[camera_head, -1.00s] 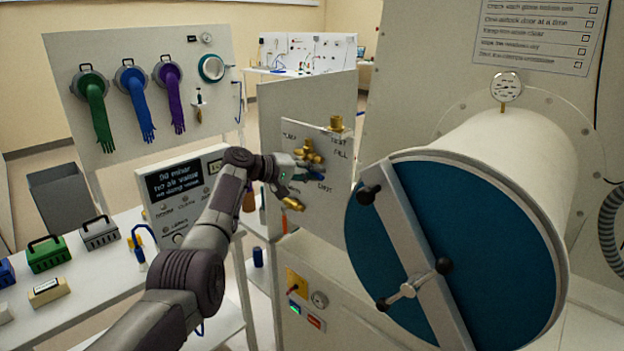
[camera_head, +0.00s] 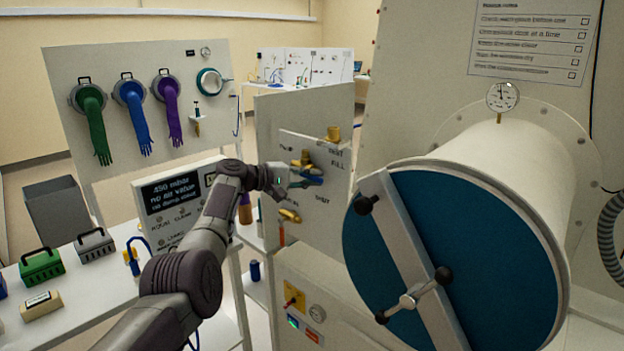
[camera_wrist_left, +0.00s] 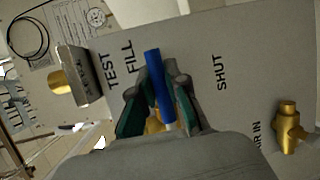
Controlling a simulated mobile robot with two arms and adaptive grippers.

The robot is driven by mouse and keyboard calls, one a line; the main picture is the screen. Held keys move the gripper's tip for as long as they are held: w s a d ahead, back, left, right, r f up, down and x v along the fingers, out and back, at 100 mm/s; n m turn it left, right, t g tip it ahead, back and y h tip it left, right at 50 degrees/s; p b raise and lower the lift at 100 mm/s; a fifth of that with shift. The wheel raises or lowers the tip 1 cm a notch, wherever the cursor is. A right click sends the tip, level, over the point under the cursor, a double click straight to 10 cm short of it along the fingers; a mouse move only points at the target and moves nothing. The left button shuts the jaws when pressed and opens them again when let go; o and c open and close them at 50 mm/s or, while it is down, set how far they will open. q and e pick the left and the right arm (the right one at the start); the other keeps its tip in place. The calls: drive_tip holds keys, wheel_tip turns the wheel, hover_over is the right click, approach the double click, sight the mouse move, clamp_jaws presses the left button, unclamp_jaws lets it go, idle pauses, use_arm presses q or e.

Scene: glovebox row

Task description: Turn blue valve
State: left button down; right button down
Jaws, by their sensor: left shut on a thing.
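The blue valve handle (camera_head: 312,181) is on the grey valve panel (camera_head: 335,205), left of the round chamber door. My left gripper (camera_head: 297,180) is at the panel, shut on this handle. In the left wrist view the blue handle (camera_wrist_left: 158,82) stands out between the two fingers of the left gripper (camera_wrist_left: 157,100). Its free end points between the labels FILL and SHUT, nearer FILL. A brass body shows partly behind the fingers; the rest is hidden. My right gripper is not in view.
The large teal chamber door (camera_head: 430,285) with its crossbar stands close on the right. Brass fittings (camera_head: 303,160) and a yellow-handled valve (camera_head: 290,215) sit near the gripper. A display box (camera_head: 175,205), reading in mbar, stands left behind my arm.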

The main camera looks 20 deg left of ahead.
use_arm(q)
drive_tip(key=c, duration=1.2)
unclamp_jaws()
drive_tip(key=shift+o, duration=0.2)
drive_tip(key=v, duration=1.2)
drive_tip(key=shift+w, duration=0.15)
